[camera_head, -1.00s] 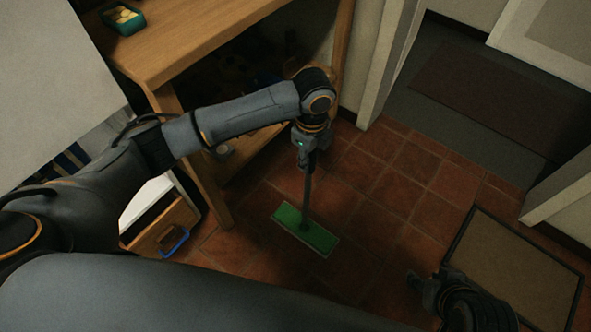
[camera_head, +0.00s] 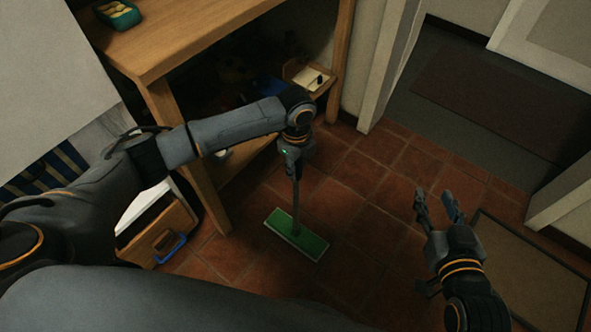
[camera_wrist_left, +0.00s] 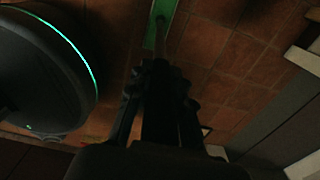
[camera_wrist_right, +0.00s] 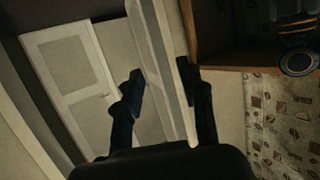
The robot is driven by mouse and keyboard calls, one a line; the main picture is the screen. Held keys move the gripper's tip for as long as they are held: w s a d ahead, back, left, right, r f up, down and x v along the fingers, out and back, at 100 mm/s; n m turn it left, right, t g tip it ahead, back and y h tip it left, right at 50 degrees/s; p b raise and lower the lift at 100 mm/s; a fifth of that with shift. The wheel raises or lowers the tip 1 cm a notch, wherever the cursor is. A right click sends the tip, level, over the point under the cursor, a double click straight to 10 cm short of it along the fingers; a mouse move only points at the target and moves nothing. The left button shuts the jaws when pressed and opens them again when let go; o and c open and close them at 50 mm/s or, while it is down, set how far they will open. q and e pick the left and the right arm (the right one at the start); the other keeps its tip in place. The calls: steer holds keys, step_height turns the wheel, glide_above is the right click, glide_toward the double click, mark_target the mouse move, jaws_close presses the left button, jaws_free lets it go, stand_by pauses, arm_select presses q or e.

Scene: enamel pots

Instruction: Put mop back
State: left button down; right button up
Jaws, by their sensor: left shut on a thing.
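The mop has a flat green head (camera_head: 297,236) with a pale edge and a grey pole (camera_head: 296,205) standing nearly upright on or just above the tiled floor. My left gripper (camera_head: 292,166) is shut on the upper pole, in front of the wooden shelf. The green head also shows at the top of the left wrist view (camera_wrist_left: 162,22), beyond the dark fingers. My right gripper (camera_head: 437,208) is open and empty over the tiles at the right. In the right wrist view its two fingers (camera_wrist_right: 160,90) are spread with nothing between them.
A wooden box with a blue handle (camera_head: 158,236) is on the floor at lower left. A framed mat (camera_head: 515,262) lies right. The doorway has a dark mat (camera_head: 490,97).

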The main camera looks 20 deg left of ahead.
arm_select(q)
steer(key=shift+f, duration=0.3)
arm_select(e)
steer(key=shift+w+a+r+t, duration=0.2)
steer(key=shift+r+t, duration=0.2)
steer(key=shift+r, duration=0.2)
arm_select(q)
steer(key=shift+f, duration=0.1)
arm_select(e)
steer(key=shift+d+f, duration=0.1)
arm_select(q)
steer(key=c, duration=1.2)
jaws_free()
steer(key=shift+r, duration=0.35)
step_height(320, 180, up, 5)
steer(key=shift+r+p, duration=0.1)
steer(key=shift+p, duration=0.95)
step_height(320, 180, up, 6)
steer(key=shift+r+p, duration=0.15)
steer(key=shift+p, duration=0.75)
arm_select(e)
steer(key=s+d+f+g+h, duration=0.2)
steer(key=s+d+f+g, duration=0.3)
steer(key=s+f+g, duration=0.5)
steer(key=s+f, duration=0.1)
steer(key=s, duration=0.3)
steer(key=shift+d+m+h, duration=0.15)
steer(key=shift+m+h, duration=0.15)
